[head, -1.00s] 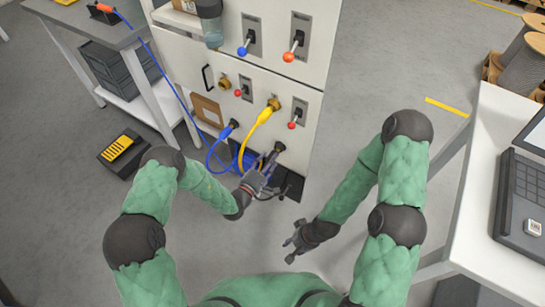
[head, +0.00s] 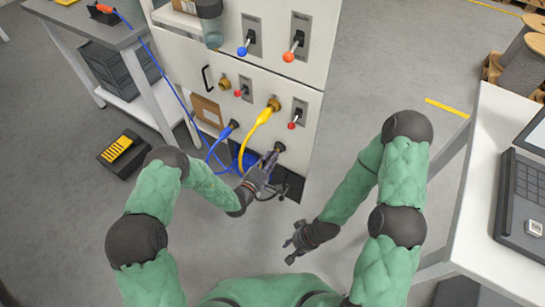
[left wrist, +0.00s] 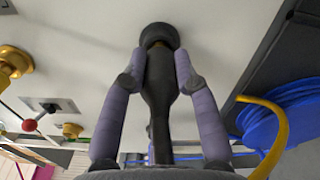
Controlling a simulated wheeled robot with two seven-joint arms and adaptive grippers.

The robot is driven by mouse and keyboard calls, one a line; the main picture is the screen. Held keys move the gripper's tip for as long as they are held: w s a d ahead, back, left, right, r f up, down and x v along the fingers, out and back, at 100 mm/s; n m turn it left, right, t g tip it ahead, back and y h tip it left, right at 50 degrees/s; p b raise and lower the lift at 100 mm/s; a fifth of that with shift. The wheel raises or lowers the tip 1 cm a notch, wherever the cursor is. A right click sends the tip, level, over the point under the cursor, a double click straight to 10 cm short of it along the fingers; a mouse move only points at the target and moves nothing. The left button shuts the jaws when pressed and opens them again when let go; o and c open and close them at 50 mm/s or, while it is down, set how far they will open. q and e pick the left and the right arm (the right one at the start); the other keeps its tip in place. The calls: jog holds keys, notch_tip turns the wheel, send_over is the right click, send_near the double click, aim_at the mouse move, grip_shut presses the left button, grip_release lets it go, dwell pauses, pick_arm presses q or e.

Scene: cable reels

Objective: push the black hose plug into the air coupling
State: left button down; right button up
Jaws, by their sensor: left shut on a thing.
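My left gripper (head: 268,166) is shut on the black hose plug (left wrist: 159,85), with a purple-grey finger on each side of it in the left wrist view. The plug points at the panel. Its front end meets the dark round air coupling (left wrist: 158,34), with a thin brass-coloured band showing where they join. I cannot tell how deep the plug sits. In the head view the coupling (head: 279,147) is low on the white cabinet front, just beyond the fingers. My right gripper (head: 297,243) is empty and looks open, held over the floor away from the cabinet.
Levers with red knobs (head: 291,125) stick out nearby. A blue cable coil (left wrist: 288,112) lies close on the right. A white table (head: 470,215) stands at right.

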pick_arm(q)
jog(key=shift+p+v, duration=0.8)
jog(key=shift+v, duration=1.55)
pick_arm(e)
jog(key=shift+r, duration=0.8)
pick_arm(q)
jog(key=shift+p+v, duration=0.8)
jog(key=shift+v, duration=2.1)
pick_arm(e)
jog(key=shift+r, duration=0.8)
